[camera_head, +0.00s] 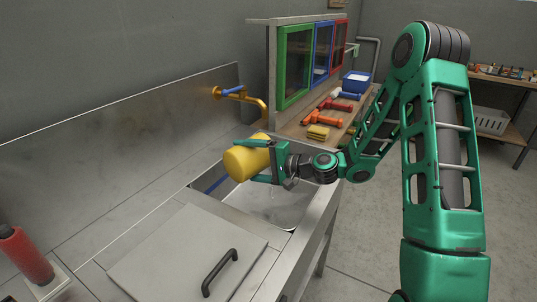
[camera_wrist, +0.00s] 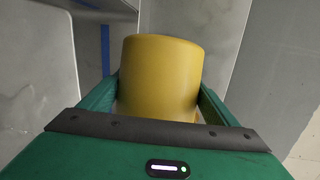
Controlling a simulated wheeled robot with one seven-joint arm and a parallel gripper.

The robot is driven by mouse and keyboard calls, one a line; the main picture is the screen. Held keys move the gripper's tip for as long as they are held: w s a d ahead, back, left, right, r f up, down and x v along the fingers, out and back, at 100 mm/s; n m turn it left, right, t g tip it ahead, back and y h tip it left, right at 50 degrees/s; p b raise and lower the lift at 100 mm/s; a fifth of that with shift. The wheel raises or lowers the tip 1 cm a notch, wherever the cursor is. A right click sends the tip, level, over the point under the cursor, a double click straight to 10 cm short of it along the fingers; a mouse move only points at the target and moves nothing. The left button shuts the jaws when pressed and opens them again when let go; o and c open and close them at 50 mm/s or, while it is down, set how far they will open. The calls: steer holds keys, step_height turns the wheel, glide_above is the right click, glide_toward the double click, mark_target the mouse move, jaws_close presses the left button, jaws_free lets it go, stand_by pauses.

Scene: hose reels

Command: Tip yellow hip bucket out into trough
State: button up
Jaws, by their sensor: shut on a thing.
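The yellow bucket (camera_head: 246,160) is tilted well over onto its side above the steel trough (camera_head: 299,212). My gripper (camera_head: 260,161) is shut on the bucket, with one green finger on each side of it. In the wrist view the bucket (camera_wrist: 160,75) fills the middle between the two green fingers (camera_wrist: 160,100). A faint pale streak shows below the bucket in the trough; I cannot tell whether it is water. The inside of the bucket is hidden in both views.
A brass tap (camera_head: 256,103) with a blue handle stands behind the trough. A grey lid panel with a black handle (camera_head: 220,274) lies in front. A red cylinder (camera_head: 24,256) stands at the left.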

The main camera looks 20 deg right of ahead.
steer(key=shift+w+d+r+m, duration=0.2)
steer(key=shift+d+r+m, duration=0.05)
steer(key=shift+r+m, duration=0.25)
stand_by(0.4)
